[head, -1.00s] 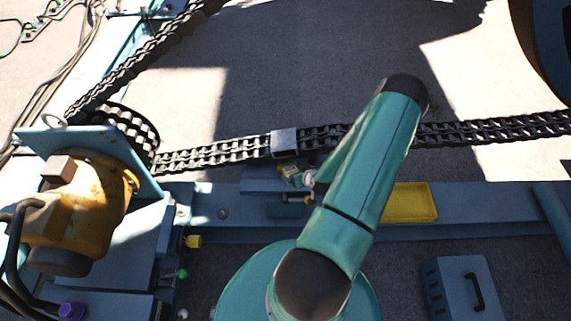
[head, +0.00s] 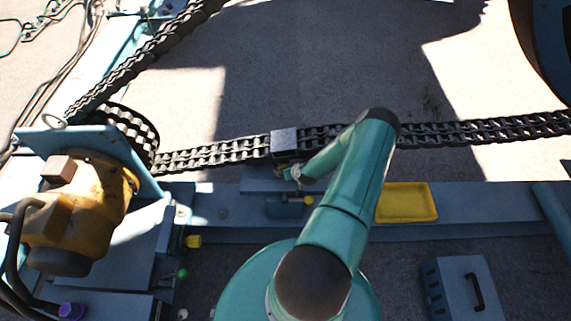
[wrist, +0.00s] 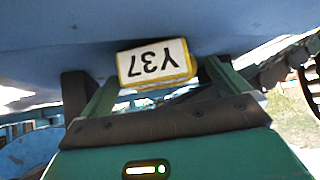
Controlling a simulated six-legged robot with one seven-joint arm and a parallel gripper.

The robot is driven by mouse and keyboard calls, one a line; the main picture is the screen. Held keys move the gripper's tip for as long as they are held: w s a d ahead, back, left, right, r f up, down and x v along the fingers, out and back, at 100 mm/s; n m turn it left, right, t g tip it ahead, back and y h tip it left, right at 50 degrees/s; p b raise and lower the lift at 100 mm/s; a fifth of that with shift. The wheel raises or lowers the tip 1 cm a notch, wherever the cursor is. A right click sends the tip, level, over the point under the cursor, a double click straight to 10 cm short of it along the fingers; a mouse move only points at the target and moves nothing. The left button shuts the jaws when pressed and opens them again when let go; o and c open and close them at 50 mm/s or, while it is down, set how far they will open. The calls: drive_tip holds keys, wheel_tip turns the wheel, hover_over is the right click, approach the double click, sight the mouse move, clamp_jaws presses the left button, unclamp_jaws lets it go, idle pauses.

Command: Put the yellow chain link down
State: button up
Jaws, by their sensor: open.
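The yellow chain link (wrist: 157,63) shows in the wrist view as a yellow-edged block with a white "Y37" label, upside down in the picture. It lies between the two spread fingers of my gripper (wrist: 146,82), with gaps at its sides. My gripper is open and not clamped on it. In the head view my gripper (head: 291,172) is just below the grey block on the chain, and only a bit of yellow shows there. My arm and gripper hide most of the link. What the link rests on is hard to tell.
A dark roller chain (head: 215,154) runs across, with a grey block (head: 284,142) on it. A blue fixture with a yellow knob (head: 308,201) and an empty yellow tray (head: 407,203) are on the blue beam. A yellow motor (head: 95,205) stands left, a grey box (head: 462,290) lower right.

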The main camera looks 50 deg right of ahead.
drive_tip(key=shift+w+d+f, duration=0.1)
drive_tip(key=shift+w+f, duration=0.05)
drive_tip(key=shift+f, duration=0.05)
drive_tip(key=c, duration=1.3)
drive_tip(key=shift+o, duration=0.2)
drive_tip(key=shift+w+r, duration=0.1)
